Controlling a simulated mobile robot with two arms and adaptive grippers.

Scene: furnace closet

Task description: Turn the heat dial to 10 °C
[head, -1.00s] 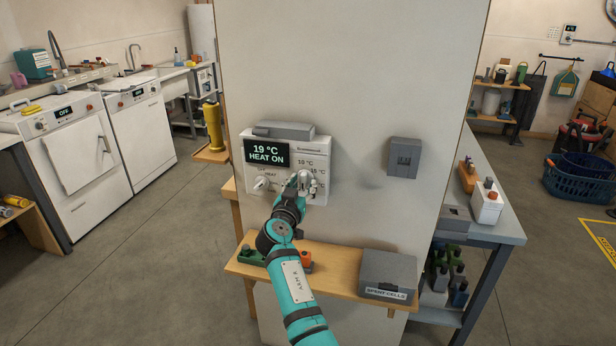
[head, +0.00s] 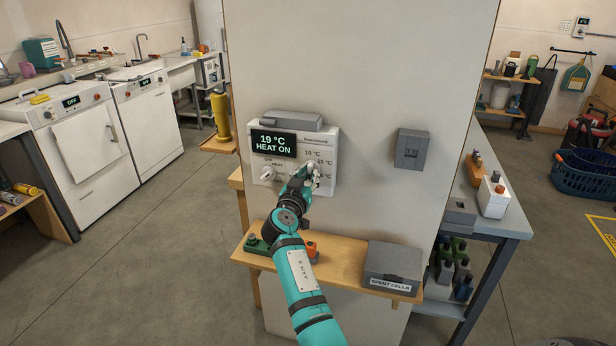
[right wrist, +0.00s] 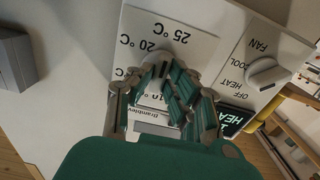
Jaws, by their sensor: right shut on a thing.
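The white thermostat panel (head: 329,143) is on the pale wall, and its display (head: 273,144) reads 19 °C, HEAT ON. My right gripper (head: 312,172) is at the panel's lower right, shut on the heat dial. In the right wrist view the gripper's fingers (right wrist: 163,82) close around the dial, which they mostly hide, so its pointer cannot be read. The labels 25 °C, 20 °C and 10 °C show around it. A mode knob (head: 268,173) marked OFF, HEAT, COOL and FAN sits to the left, apart from the gripper. My left gripper is not in view.
A wooden shelf (head: 338,272) below the panel holds a grey SPENT CELLS box (head: 393,266) and small green and orange items. A grey box (head: 412,149) is on the wall to the right. A grey block (head: 291,121) is at the panel's top.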

